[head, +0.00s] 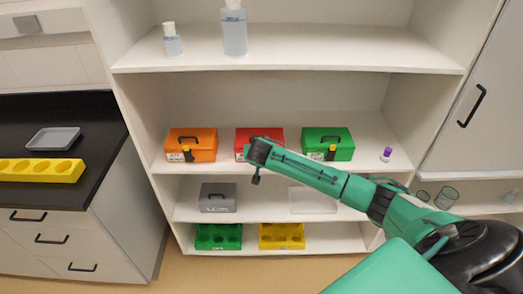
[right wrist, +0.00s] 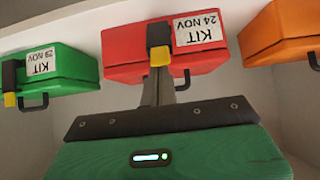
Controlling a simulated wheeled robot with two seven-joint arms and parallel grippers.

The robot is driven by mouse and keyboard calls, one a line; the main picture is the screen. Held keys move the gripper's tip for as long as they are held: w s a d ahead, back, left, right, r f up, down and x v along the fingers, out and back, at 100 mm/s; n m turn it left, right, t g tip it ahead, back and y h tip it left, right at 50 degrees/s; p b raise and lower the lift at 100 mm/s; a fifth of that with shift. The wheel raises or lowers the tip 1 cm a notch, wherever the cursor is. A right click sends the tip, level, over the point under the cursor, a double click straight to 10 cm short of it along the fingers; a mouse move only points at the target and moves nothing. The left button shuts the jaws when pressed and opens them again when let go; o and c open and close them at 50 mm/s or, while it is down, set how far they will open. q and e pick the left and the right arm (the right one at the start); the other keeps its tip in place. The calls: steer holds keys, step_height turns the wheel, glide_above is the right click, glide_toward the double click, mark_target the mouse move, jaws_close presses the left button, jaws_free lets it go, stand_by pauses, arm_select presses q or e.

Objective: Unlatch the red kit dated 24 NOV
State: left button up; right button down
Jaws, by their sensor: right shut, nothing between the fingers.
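The red kit (head: 268,137) stands on the middle shelf, between an orange and a green kit. In the right wrist view, which shows the kits upside down, the red kit (right wrist: 120,60) has a white label (right wrist: 199,30) reading KIT 24 NOV. Its latch (right wrist: 158,34) is black with a yellow tab, beside the label; the black handle shows near it. My right gripper (head: 256,172) is shut and empty in front of the red kit, hiding its latch in the head view. In the right wrist view its fingers (right wrist: 159,88) point at the latch; contact cannot be told.
The orange kit (head: 191,140) and the green kit (head: 327,139) stand close on either side; the green label (right wrist: 41,68) reads 29 NOV. A purple-capped vial (head: 386,154) stands further right. A grey box (head: 218,203) sits on the shelf below. Bottles (head: 234,32) stand above.

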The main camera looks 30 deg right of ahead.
steer(key=shift+s, duration=0.1)
arm_select(q)
steer(key=shift+w+r+p, duration=0.3)
steer(key=shift+r+p, duration=0.15)
steer(key=shift+p, duration=0.35)
arm_select(e)
steer(key=shift+s+a+r, duration=0.1)
steer(key=shift+s+a, duration=0.35)
steer(key=shift+s, duration=0.3)
arm_select(q)
steer(key=shift+r, duration=0.1)
